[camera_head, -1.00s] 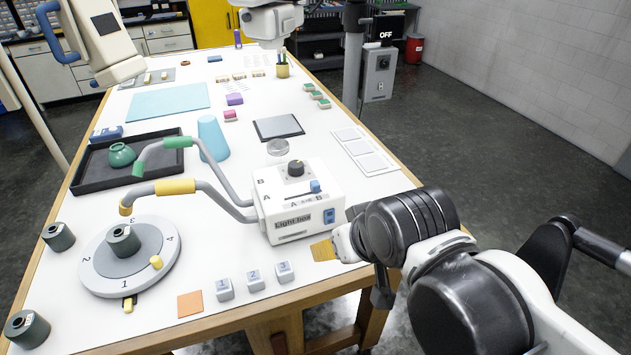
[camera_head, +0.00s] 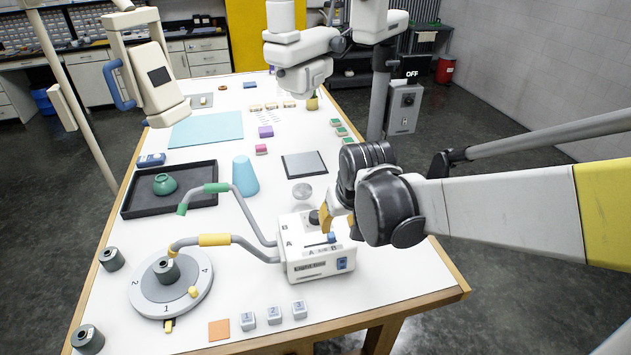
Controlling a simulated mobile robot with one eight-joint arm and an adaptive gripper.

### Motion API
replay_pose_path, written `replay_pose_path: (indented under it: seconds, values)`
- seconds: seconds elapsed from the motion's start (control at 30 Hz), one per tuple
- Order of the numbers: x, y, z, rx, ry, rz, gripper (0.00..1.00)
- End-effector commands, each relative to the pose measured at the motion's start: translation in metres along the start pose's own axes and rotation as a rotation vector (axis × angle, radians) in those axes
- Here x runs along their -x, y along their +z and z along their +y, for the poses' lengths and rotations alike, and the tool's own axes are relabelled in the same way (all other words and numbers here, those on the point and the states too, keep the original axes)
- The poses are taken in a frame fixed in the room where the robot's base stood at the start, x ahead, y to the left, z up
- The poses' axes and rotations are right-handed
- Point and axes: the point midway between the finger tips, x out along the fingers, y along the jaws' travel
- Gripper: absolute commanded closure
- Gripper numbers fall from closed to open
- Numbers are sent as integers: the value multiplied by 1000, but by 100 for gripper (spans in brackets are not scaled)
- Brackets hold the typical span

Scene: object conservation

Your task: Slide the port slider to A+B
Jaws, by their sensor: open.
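The white light box (camera_head: 318,268) stands on the table, with two grey light-guide arms running from it to the left. On its top, the blue port slider knob (camera_head: 332,238) sits at the right end of its slot, by the B end of the printed A, A+B, B row. My gripper (camera_head: 325,219), with yellow-orange fingertips, is over the right part of the box top, just behind and above the slider. The jaws are open. I cannot tell whether a fingertip touches the slider.
The round numbered stage (camera_head: 150,299) with a grey-green cylinder is at left. A dark tray (camera_head: 140,204) with a green pot and a blue tumbler (camera_head: 245,176) stand behind the light guides. Numbered blocks (camera_head: 273,315) line the front. My arm reaches in from the right.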

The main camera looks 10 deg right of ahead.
Motion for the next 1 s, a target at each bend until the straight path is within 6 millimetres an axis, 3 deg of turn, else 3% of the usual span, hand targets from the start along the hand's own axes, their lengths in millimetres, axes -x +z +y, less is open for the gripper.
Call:
replay_pose_path:
  seconds: [0.27, 0.7, 1.0]
  values:
    - [-20, -9, 0, 0, 0, -19, 60]
    - [-101, -7, 0, 0, 0, -18, 60]
    - [-114, -7, 0, 0, 0, -18, 60]
